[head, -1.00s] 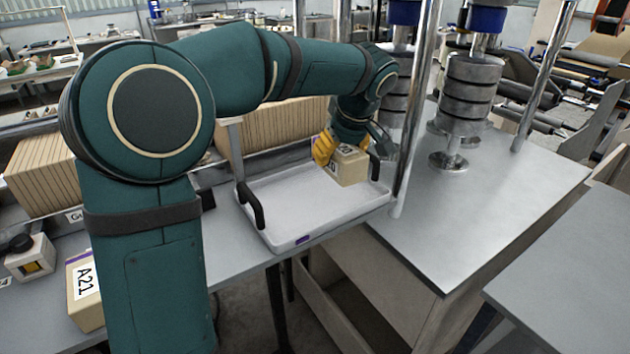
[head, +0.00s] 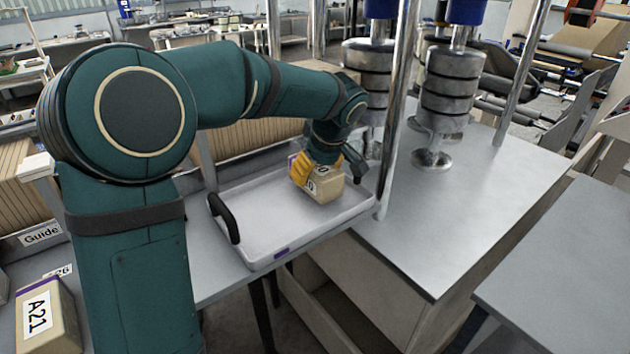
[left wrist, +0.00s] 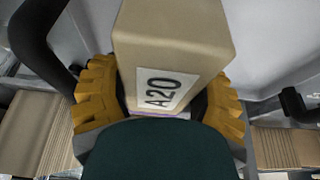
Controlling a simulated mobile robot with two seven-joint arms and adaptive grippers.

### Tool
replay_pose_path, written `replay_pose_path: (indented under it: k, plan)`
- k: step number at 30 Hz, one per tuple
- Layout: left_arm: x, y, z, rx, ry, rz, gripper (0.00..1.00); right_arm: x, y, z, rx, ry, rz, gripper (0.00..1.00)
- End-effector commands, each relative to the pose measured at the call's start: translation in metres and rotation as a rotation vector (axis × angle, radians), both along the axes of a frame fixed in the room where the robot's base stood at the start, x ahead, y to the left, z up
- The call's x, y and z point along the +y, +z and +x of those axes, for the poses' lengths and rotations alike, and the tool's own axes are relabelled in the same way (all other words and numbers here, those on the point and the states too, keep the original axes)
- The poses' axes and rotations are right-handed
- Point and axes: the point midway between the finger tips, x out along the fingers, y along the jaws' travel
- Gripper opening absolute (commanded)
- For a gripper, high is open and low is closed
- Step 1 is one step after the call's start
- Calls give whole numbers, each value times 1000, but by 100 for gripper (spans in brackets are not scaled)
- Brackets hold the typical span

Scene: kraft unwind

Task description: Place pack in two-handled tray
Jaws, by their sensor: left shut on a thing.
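The pack is a tan box (head: 326,188) with a white label; in the left wrist view the box (left wrist: 175,40) reads A20. My left gripper (head: 316,172) has yellow fingers and is shut on the pack, with one finger on each side of it in the left wrist view (left wrist: 160,100). The two-handled tray (head: 262,238) is white with black handles (head: 224,218). The pack is over the tray's right part, near the right handle. I cannot tell whether its underside touches the tray floor. My right gripper is not in view.
Another tan box (head: 47,318), labelled A21, stands at the lower left. Stacked brown sheets (head: 245,138) stand behind the tray. A metal post (head: 398,110) rises close to the tray's right end. The grey table (head: 470,210) to the right has clear room.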

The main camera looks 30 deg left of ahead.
Motion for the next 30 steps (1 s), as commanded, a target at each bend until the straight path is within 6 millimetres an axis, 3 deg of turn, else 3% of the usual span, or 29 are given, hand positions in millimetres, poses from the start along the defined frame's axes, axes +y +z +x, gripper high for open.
replay_pose_path:
  k: [4,15,16,18,30]
  plan:
    - [1,-21,0,3,0,0,21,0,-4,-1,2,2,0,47]
    - [0,-25,0,0,0,0,21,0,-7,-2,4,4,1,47]
    - [0,-26,0,1,0,-1,70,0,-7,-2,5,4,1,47]
    - [0,-25,0,1,0,-1,85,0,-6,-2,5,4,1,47]
    - [-1,-19,0,0,0,0,85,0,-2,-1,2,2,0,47]
